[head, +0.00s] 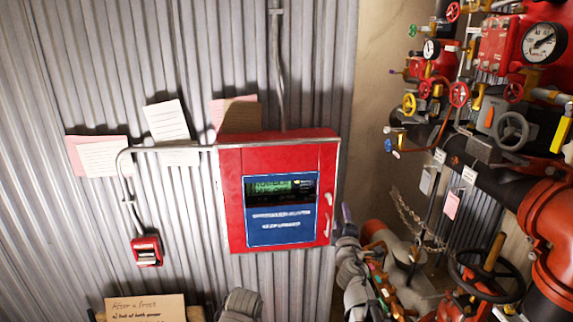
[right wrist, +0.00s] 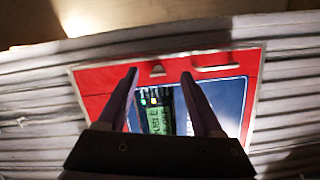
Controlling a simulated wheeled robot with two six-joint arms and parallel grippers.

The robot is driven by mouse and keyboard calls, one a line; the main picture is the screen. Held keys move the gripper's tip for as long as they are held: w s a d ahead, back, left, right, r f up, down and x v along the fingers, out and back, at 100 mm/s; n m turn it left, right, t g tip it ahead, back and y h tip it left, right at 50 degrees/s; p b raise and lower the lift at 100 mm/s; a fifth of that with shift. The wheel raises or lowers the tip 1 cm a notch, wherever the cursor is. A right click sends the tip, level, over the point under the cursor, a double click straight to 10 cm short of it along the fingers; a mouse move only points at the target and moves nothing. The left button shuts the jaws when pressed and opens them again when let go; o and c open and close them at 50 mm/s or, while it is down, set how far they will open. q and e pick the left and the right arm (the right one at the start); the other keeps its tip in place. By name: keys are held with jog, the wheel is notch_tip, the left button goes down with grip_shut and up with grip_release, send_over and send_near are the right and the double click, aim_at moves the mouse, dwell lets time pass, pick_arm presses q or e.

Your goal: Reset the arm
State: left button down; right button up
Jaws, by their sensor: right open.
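A red cabinet (head: 230,215) with a blue front panel (head: 281,229) and a small green-lit display (head: 270,188) hangs on the corrugated wall. My right gripper (head: 345,213) is seen nearly edge-on just right of the cabinet's lower right edge. In the right wrist view the two fingers of my right gripper (right wrist: 160,73) are apart with nothing between them. Beyond them is the red cabinet (right wrist: 95,92) with its lit display (right wrist: 158,120). Whether the fingers touch the cabinet cannot be told. A grey rounded part at the bottom centre seems to be my left arm; its fingers do not show.
Red pipework (head: 555,270), a black handwheel (head: 487,275), gauges (head: 543,43) and several valves crowd the right side. A small red box (head: 146,252) hangs on a conduit at left. Paper notes (head: 168,122) are on the wall. A cardboard sign (head: 146,308) stands at the bottom.

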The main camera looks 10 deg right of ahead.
jog(key=s+a+f+m+g+h, duration=0.1)
jog(key=s+a+f+m+g, duration=0.4)
jog(key=f, duration=0.3)
jog(key=s+a+f+m+g, duration=0.2)
jog(key=s+f+m+g, duration=0.35)
jog(key=s+f, duration=0.2)
jog(key=s+a+f+g+y, duration=0.1)
jog(key=s+a+f+g, duration=0.2)
jog(key=s+a, duration=0.2)
jog(key=s+a+f+g+y, duration=0.1)
jog(key=s+a+f+g, duration=0.2)
jog(key=s+a, duration=0.3)
jog(key=s+g, duration=0.1)
jog(key=s, duration=0.3)
jog(key=shift+s+n+y, duration=0.15)
jog(key=shift+n+y, duration=0.2)
jog(key=shift+y, duration=0.05)
jog(key=shift+g, duration=0.25)
